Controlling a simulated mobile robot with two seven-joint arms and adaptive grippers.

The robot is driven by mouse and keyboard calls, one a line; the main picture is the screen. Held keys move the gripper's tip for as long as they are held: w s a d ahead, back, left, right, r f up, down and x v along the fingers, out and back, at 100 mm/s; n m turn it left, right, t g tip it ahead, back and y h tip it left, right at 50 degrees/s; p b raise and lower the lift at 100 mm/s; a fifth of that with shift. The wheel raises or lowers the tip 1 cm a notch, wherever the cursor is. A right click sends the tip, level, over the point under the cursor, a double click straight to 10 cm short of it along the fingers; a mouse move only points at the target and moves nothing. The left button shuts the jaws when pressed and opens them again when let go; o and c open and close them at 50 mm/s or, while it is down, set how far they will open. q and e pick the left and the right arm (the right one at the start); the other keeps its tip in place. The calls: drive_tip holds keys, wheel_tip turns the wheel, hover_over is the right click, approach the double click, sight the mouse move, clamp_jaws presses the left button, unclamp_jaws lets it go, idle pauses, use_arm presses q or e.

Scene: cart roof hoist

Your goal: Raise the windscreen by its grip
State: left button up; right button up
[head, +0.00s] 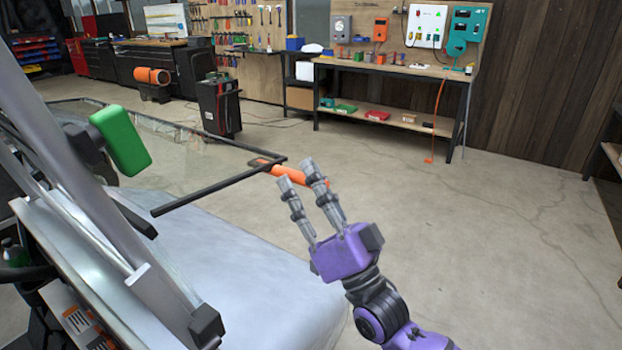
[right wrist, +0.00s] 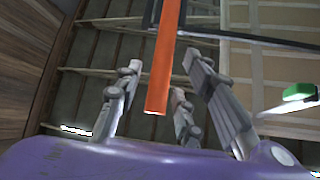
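The windscreen (head: 205,143) is a clear panel with a thin black frame, lying low and tilted in front of the cart at the left of the head view. Its orange grip (head: 285,172) sticks out at the right end of the black frame bar; it also shows as an orange bar in the right wrist view (right wrist: 165,60). My right gripper (head: 297,172) is open, its fingertips at the grip. In the right wrist view the grip runs between the spread fingers, with gaps showing on both sides. Contact cannot be told. My left gripper is not in view.
The cart's pale front body (head: 250,265) fills the lower left, with grey posts (head: 75,165) and a green block on a dark mount (head: 120,140) above it. A workbench (head: 395,70) stands at the back. The concrete floor at right is clear.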

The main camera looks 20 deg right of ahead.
clamp_jaws()
idle(0.3)
